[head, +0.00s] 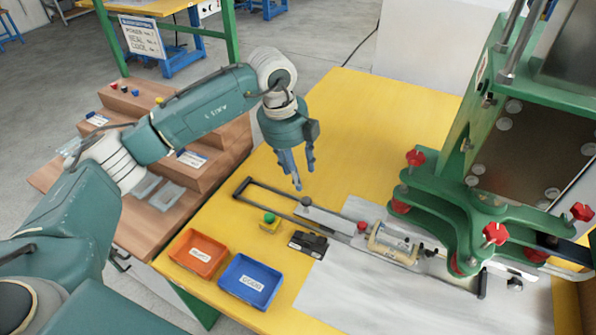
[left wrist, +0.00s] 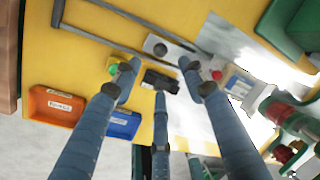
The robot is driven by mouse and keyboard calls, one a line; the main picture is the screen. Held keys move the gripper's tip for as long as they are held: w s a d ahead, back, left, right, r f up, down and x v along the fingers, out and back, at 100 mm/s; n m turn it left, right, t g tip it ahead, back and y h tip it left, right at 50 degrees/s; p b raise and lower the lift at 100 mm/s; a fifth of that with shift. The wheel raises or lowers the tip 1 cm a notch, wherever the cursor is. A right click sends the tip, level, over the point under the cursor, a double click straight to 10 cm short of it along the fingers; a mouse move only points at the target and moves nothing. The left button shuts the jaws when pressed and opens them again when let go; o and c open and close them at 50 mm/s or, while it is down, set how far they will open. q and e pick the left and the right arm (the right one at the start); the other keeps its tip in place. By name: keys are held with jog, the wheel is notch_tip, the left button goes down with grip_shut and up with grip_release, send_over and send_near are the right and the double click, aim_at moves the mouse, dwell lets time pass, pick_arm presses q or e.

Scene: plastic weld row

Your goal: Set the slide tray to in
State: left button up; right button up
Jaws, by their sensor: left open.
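The slide tray (head: 400,246) is a metal carriage with a pale part on it, on a rail at the front of the green press. Its dark rail frame (head: 258,186) reaches left over the yellow table and also shows in the left wrist view (left wrist: 88,45). A dark round knob (head: 306,202) and a red knob (head: 361,227) stand along it. My left gripper (head: 298,172) is open and empty, pointing down above the frame's left part, apart from it. Its spread fingers (left wrist: 158,80) also show in the left wrist view. My right gripper is out of view.
A green button on a yellow box (head: 269,222), a black box (head: 308,243), an orange bin (head: 198,254) and a blue bin (head: 250,282) are near the front. The green press (head: 450,190) with red knobs stands right. The table's back left is clear.

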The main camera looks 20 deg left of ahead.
aim_at(306, 199)
pick_arm(q)
jog(key=f+m, duration=0.4)
jog(key=m, duration=0.6)
jog(key=w+d+f+m+p, duration=0.1)
jog(key=f+m, duration=0.3)
jog(key=m, duration=0.7)
jog(key=f+m+p, duration=0.1)
jog(key=f+m, duration=0.2)
jog(key=m, duration=0.7)
jog(key=shift+w+d+f+m+y, duration=0.3)
jog(key=shift+w+f+y, duration=0.1)
